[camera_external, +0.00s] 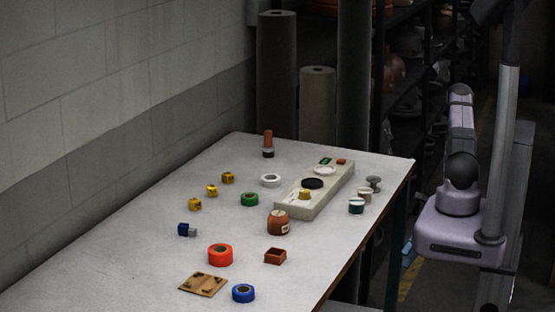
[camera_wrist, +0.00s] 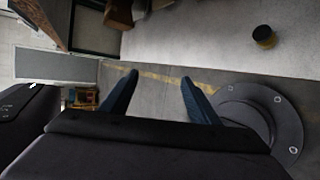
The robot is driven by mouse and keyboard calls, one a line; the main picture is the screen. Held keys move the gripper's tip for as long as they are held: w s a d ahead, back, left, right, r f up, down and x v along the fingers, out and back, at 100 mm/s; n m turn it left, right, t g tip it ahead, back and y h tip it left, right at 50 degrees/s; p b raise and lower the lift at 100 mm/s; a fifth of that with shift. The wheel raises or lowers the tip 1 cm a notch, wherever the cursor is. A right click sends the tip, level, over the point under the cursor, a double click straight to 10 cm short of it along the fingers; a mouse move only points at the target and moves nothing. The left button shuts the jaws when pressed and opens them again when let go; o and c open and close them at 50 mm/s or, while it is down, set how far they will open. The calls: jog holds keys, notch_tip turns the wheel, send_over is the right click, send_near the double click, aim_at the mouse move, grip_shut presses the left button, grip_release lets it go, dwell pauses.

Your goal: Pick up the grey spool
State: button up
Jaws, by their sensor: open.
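The grey spool (camera_external: 373,182) stands near the right edge of the white table (camera_external: 120,240), beside some small jars. It looks small and dark, with a wider top. My gripper (camera_wrist: 160,79) shows in the wrist view with its two dark fingers apart and nothing between them. Floor with a yellow line lies behind the fingers, and I cannot make out the spool in that view. In the external view my arm is at the right, beyond the table edge, and my gripper cannot be made out.
Two small jars (camera_external: 356,206) (camera_external: 364,194) stand close to the spool. A beige panel (camera_external: 318,195) lies left of it. Tape rolls, yellow blocks and a brown pot (camera_external: 278,222) are spread over the table. A dark and yellow object (camera_wrist: 264,37) shows in the wrist view.

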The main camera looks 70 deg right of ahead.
aim_at(380, 182)
jog(key=w+a+r+m+t+p, duration=0.1)
jog(key=a+r+m+t+p, duration=0.15)
jog(key=r+m+p, duration=0.6)
jog(key=w+a+r+m+t+p, duration=0.1)
jog(key=r+m+t+p, duration=0.4)
jog(key=r+p, duration=0.55)
jog(key=w+d+r+m+t+h, duration=0.1)
jog(key=w+m, duration=0.2)
jog(key=m, duration=0.1)
jog(key=w+d+r+m+t+h, duration=0.1)
jog(key=w+d+m+t+h, duration=0.1)
jog(key=w+m, duration=0.1)
jog(key=w+d+r+m+t+h+b, duration=0.1)
jog(key=w+d+m+h, duration=0.1)
jog(key=m, duration=0.2)
jog(key=shift+w+r+m+t, duration=0.35)
jog(key=shift+w+r, duration=0.05)
jog(key=m, duration=0.1)
jog(key=m+h, duration=0.2)
jog(key=shift+w+d+f+t, duration=0.1)
jog(key=shift+d+f+t, duration=0.2)
jog(key=m+h, duration=0.1)
jog(key=m, duration=0.1)
jog(key=f+m+h, duration=0.1)
jog(key=m, duration=0.1)
jog(key=m+h, duration=0.2)
jog(key=shift+s+a+f+g+b, duration=0.15)
jog(key=shift+s+f+g+b, duration=0.15)
jog(key=shift+f+g+b, duration=0.1)
jog(key=shift+w, duration=0.2)
